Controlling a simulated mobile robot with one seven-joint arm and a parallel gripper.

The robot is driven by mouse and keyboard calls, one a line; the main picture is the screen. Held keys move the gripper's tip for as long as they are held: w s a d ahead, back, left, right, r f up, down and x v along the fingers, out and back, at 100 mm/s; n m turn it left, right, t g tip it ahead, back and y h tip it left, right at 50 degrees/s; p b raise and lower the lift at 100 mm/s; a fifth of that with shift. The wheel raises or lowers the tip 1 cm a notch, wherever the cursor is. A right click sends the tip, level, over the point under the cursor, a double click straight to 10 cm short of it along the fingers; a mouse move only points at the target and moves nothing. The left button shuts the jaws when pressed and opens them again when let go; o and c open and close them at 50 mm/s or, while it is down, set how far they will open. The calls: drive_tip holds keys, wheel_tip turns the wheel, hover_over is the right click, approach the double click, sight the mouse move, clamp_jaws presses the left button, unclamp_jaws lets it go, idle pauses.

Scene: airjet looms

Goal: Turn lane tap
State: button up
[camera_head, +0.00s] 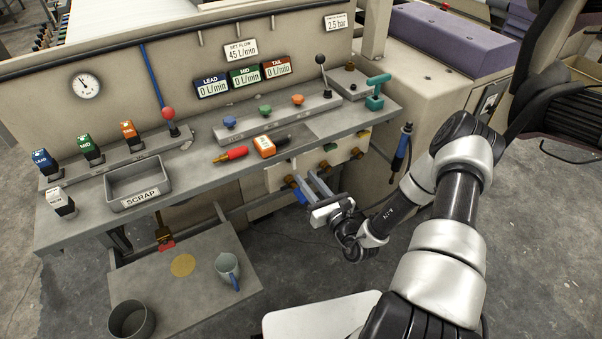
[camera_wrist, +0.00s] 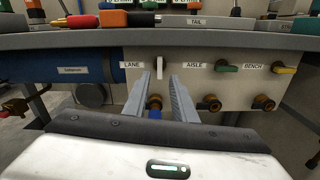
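The lane tap is on a pale panel under the bench edge, beside the LANE label (camera_wrist: 132,65). Its pale handle (camera_wrist: 159,67) shows upright between my fingertips in the wrist view. A brass fitting (camera_wrist: 155,101) with a blue piece at it sits below the handle. My gripper (camera_wrist: 159,79) is open, with one finger on each side of the handle in the picture; I cannot tell whether either touches it. In the head view, my gripper (camera_head: 305,177) reaches to the panel's left part, and the lane handle cannot be made out there.
The green AISLE handle (camera_wrist: 226,67) and yellow BENCH handle (camera_wrist: 286,69) are to the right on the same panel. The bench edge (camera_wrist: 220,42) overhangs above. A blue cylinder (camera_wrist: 50,68) is to the left.

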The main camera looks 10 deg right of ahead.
sight(295, 164)
drive_tip(key=b+x, duration=0.1)
drive_tip(key=x, duration=0.4)
drive_tip(key=shift+w+a+f+b, duration=0.1)
drive_tip(key=shift+b, duration=0.3)
drive_tip(key=shift+w, duration=0.15)
clamp_jaws()
